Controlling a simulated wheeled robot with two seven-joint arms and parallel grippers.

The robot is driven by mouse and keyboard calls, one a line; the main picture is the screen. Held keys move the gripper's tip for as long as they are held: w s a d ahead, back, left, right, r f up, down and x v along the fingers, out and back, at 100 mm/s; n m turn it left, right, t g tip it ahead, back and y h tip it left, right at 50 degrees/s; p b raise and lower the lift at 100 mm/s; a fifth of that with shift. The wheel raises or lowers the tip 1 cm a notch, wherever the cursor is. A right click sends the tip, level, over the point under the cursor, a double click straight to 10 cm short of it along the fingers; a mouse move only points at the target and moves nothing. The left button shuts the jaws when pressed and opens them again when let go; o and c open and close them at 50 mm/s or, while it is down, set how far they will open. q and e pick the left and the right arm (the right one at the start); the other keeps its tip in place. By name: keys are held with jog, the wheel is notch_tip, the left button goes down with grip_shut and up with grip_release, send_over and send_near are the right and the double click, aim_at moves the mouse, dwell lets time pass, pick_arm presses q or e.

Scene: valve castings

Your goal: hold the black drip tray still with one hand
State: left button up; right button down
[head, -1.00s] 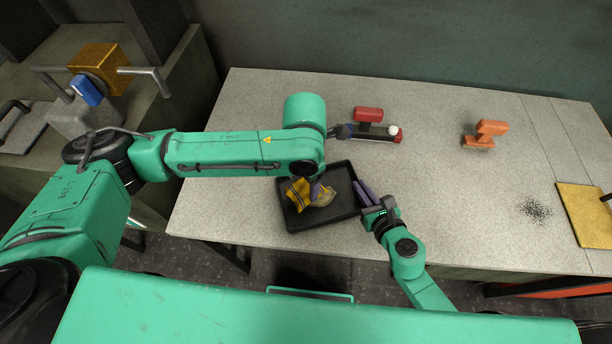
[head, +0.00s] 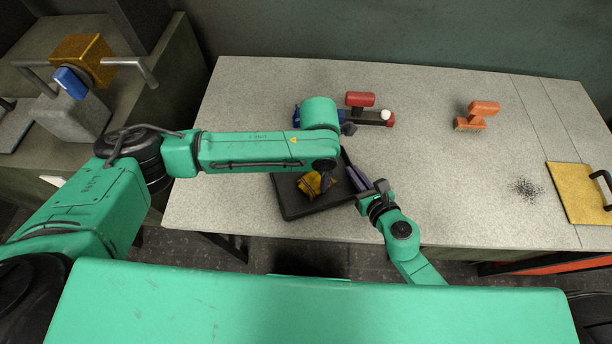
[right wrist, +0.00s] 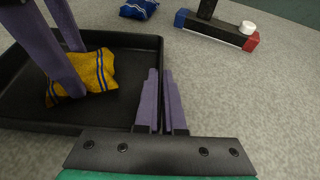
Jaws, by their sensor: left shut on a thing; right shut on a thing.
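The black drip tray (head: 288,208) lies on the grey table near its front edge, and also fills the left of the right wrist view (right wrist: 30,112). My right gripper (head: 357,178) is shut on the tray's right rim; its purple fingers (right wrist: 160,98) straddle the wall in the right wrist view. A yellow cloth (head: 312,186) with a dark stripe lies bunched inside the tray; it also shows in the right wrist view (right wrist: 98,72). My left gripper (head: 326,180) is shut on this cloth from above. Its arm hides the tray's back left part.
A bar with red and blue ends and a white knob (head: 385,115) lies behind the tray, with a blue cloth (right wrist: 138,9) beside it. An orange-handled brush (head: 480,112), dark specks (head: 525,188) and a yellow board (head: 580,192) are at right. The table between is clear.

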pick_arm(q)
jog(key=shift+w+d, duration=0.25)
jog(key=shift+d, duration=0.35)
jog(key=shift+w+d, duration=0.2)
jog(key=shift+d, duration=0.45)
jog(key=shift+w+d, duration=0.25)
jog(key=shift+d, duration=0.35)
jog(key=shift+s+a, duration=0.5)
jog(key=shift+a, duration=0.75)
jog(key=shift+s+a, duration=0.5)
jog(key=shift+a, duration=0.7)
jog(key=shift+s+a, duration=0.5)
jog(key=shift+a, duration=0.75)
notch_tip(320, 180, up, 8)
